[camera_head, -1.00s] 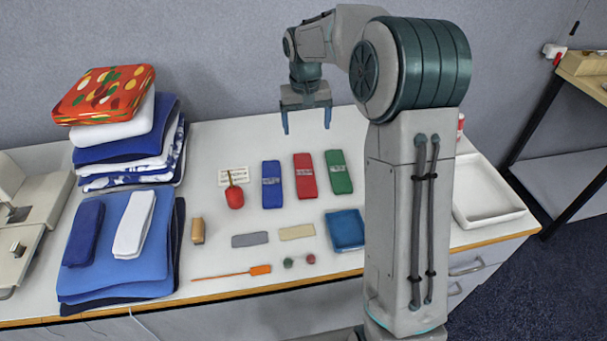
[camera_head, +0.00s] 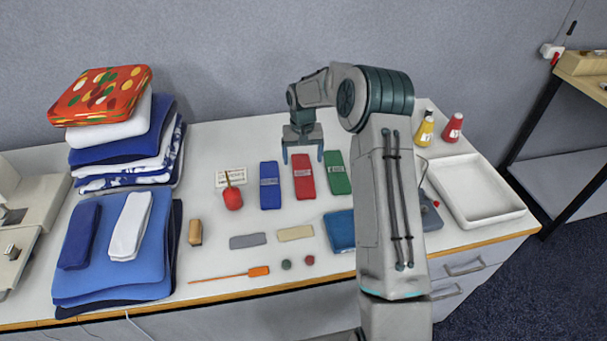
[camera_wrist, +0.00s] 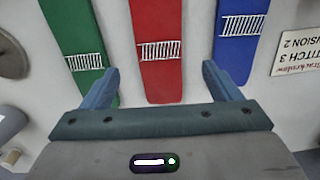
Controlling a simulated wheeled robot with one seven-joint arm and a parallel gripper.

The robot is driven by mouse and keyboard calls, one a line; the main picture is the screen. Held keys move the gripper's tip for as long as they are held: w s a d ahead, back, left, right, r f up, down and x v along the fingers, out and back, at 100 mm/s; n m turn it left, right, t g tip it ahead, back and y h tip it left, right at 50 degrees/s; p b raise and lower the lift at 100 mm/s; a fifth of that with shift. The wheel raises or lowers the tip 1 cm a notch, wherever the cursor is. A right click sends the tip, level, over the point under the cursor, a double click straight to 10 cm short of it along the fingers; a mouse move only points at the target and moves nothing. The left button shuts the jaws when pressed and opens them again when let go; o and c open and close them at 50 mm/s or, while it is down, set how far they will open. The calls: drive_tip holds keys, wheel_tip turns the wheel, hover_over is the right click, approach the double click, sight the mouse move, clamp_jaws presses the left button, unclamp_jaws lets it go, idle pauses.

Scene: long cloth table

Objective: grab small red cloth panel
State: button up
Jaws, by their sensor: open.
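The small red cloth panel (camera_head: 304,182) lies flat on the white table between the blue panel (camera_head: 270,190) and the green panel (camera_head: 338,178). It carries a pale label band. My gripper (camera_head: 303,156) is open and empty above the far end of the red panel. In the wrist view, the red panel (camera_wrist: 157,75) runs up from between my open fingers (camera_wrist: 160,88), with the green panel (camera_wrist: 75,35) at left and the blue panel (camera_wrist: 238,45) at right. The fingers appear apart from the red panel.
Folded cloth stacks (camera_head: 112,285) fill the left side. A red pincushion-like item (camera_head: 233,198) and a printed card (camera_head: 222,180) sit left of the panels. A white tray (camera_head: 510,212) and bottles (camera_head: 452,128) stand at right. A blue square (camera_head: 340,230) lies nearer the front.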

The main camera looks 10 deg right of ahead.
sight(303, 173)
drive_tip(key=shift+s+f+p, duration=0.15)
drive_tip(key=shift+f+p, duration=0.25)
drive_tip(key=shift+f, duration=1)
drive_tip(key=shift+s+f+p, duration=0.1)
drive_tip(key=shift+f+p, duration=0.25)
drive_tip(key=shift+f, duration=1)
drive_tip(key=c, duration=1.1)
